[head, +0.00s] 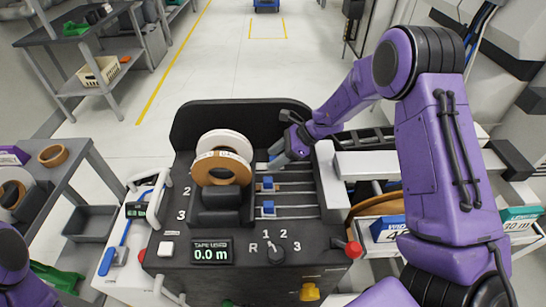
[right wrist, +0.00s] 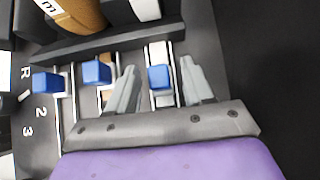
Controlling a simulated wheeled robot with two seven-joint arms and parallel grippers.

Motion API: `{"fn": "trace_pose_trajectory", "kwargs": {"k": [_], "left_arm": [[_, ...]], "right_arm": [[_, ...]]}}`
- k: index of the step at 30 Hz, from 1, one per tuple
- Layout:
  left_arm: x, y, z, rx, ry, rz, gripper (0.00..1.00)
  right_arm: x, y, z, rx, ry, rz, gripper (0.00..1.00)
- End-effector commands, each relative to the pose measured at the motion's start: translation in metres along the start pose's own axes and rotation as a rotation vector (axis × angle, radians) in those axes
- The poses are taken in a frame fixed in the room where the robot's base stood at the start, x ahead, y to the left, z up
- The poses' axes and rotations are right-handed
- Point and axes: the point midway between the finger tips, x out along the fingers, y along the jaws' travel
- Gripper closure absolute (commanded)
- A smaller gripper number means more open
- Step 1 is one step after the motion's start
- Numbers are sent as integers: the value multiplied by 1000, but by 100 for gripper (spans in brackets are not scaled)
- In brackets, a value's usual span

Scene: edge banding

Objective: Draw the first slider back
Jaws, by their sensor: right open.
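My right gripper (head: 278,158) is at the far end of the slider panel on the dark machine (head: 310,262). In the right wrist view its two grey fingers (right wrist: 160,88) are apart, one on each side of a blue slider knob (right wrist: 159,76). I cannot tell whether they touch it. That knob is the farthest one and is mostly hidden by the gripper in the head view. Two other blue knobs (head: 268,183) (head: 268,207) sit on their rails nearer me. Only part of my left arm shows at the lower left; its gripper is out of view.
Tape rolls (head: 223,150) stand on the machine left of the sliders. A display (head: 211,253) reads 0.0 m, beside a dial (head: 276,253) and a red-knobbed lever (head: 353,250). A shelf with boxes (head: 388,229) lies to the right, and a side table (head: 75,180) to the left.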

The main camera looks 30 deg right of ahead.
Motion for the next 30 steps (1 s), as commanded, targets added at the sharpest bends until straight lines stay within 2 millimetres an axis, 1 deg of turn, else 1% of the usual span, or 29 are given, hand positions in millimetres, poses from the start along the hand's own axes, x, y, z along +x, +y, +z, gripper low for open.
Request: {"fn": "trace_pose_trajectory", "kwargs": {"k": [1,4,11,12,14,15,16,17,21,26,30], "left_arm": [[-1,0,0,0,0,0,57],[-1,0,0,0,0,0,57],[-1,0,0,0,0,0,57],[-1,0,0,0,0,0,57],[-1,0,0,0,0,0,57],[-1,0,0,0,0,0,57],[-1,0,0,0,0,0,57],[-1,0,0,0,0,0,57],[-2,0,-1,0,0,0,57],[-10,-1,-4,0,0,0,57],[-9,-1,-4,0,0,0,57]], "right_arm": [[6,0,0,-1,1,1,49],[13,0,0,0,1,0,49],[15,0,1,-1,-1,-1,49],[15,0,1,-1,-1,0,52],[15,0,1,-1,-1,0,72],[15,0,1,-1,-1,0,85],[15,0,1,-1,0,0,94],[15,0,1,-1,0,-1,100],[16,0,2,0,-1,0,100],[27,0,16,0,-2,0,100],[31,0,18,-2,-1,-1,100]]}}
